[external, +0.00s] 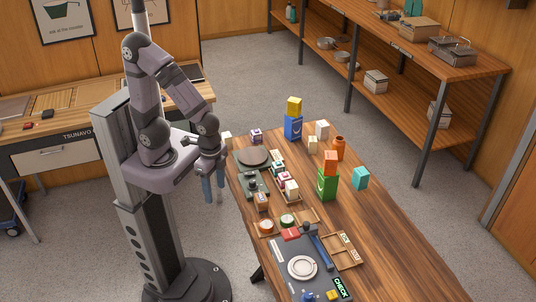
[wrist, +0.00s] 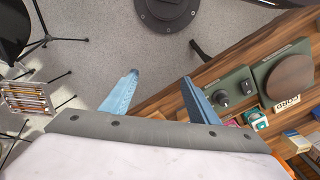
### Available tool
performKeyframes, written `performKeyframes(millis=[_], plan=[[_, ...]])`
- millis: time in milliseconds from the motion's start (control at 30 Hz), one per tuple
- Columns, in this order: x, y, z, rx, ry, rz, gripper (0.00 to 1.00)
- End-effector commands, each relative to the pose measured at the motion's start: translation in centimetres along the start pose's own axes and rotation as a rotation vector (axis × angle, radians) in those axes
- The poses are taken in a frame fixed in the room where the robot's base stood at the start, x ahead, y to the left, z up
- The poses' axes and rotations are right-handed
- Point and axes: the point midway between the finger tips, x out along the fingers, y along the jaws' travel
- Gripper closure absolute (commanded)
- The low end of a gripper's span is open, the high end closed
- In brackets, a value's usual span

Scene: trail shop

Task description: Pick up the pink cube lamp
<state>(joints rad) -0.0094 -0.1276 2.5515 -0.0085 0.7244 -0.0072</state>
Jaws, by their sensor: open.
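Several small cube lamps stand in a group near the left edge of the wooden table. One with a pinkish-red face (external: 285,179) is in the middle of this group in the external view; I cannot tell surely that it is the pink cube lamp. My gripper (external: 213,191) hangs beyond the table's left edge, fingers pointing down, apart from the lamps. In the wrist view my gripper (wrist: 160,78) is open, with nothing between its two blue fingers. In that view a teal cube (wrist: 254,118) and others show at the right, partly cut off.
The wooden table (external: 380,235) has free room on its right side. Near the lamps stand a green controller board (external: 244,183), a round brown disc (external: 253,156), a green box (external: 327,184) and a blue box (external: 293,127).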

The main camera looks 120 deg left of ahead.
Motion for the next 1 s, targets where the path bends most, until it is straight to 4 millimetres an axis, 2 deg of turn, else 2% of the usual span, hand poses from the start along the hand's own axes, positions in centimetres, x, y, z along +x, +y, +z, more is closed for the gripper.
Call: performKeyframes(millis=[167,367,467,567,733,867,1000], plan=[[0.0,-1.0,-1.0,-0.175,-0.059,0.045,0.45],[0.4,-3.5,-3.8,-0.598,-0.197,0.186,0.45],[0.7,-5.6,-5.7,-0.850,-0.276,0.295,0.45],[1.1,-8.1,-7.6,-1.091,-0.349,0.420,0.45],[1.9,-14.0,-10.4,-1.464,-0.455,0.675,0.45],[2.6,-19.4,-11.3,-1.697,-0.513,0.894,0.45],[3.1,-24.5,-11.2,-1.864,-0.548,1.105,0.45]])
